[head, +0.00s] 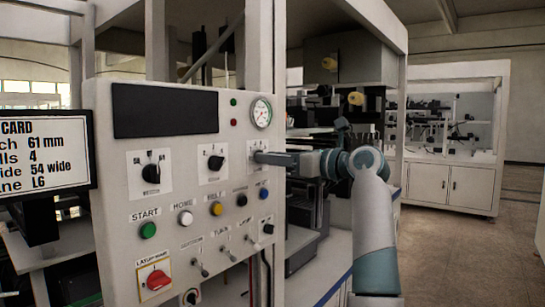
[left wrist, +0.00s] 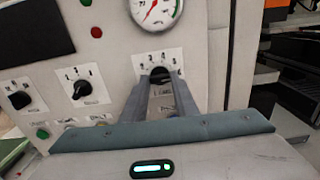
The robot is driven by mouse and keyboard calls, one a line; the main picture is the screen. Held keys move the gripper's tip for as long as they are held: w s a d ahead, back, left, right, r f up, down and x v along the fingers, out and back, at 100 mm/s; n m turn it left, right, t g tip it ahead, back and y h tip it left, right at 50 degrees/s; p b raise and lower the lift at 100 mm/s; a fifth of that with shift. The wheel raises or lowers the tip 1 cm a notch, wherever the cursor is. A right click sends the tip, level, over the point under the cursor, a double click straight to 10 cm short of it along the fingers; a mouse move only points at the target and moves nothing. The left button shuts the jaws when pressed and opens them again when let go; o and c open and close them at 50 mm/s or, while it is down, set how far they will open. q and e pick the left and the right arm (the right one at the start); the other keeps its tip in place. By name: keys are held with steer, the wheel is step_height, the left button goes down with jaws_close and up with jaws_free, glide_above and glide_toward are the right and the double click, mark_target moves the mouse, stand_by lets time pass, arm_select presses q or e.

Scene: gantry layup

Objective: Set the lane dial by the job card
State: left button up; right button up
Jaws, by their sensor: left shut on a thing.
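The job card (head: 45,152) is a screen at the left of the head view, cut off by the frame edge. Its last line ends in "L6"; the line above reads "54 wide". The control panel (head: 105,215) has three dials in a row. The rightmost dial (left wrist: 160,72), on a white plate with small numbers, is gripped by my left gripper (head: 260,157). In the left wrist view the two fingers (left wrist: 160,84) reach to its black knob from both sides. The pointer is hidden between the fingers, so its setting cannot be read. My right gripper is out of view.
The left dial (head: 151,172) and middle dial (head: 212,163) sit beside it. A pressure gauge (head: 261,112) is just above. Below are coloured buttons such as green START (head: 148,230), several toggles, and a red rotary switch (head: 155,279). Open floor (head: 455,250) lies at right.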

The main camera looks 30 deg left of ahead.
arm_select(q)
steer(key=o, duration=1.1)
steer(key=shift+c, duration=0.2)
steer(key=shift+d, duration=0.1)
steer(key=s+d+b, duration=0.1)
steer(key=d, duration=1.6)
steer(key=shift+s, duration=0.15)
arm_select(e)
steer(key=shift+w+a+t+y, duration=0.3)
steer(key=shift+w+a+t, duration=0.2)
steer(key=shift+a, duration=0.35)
arm_select(q)
steer(key=shift+d, duration=0.1)
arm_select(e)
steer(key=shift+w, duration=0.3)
arm_select(q)
steer(key=shift+f, duration=0.1)
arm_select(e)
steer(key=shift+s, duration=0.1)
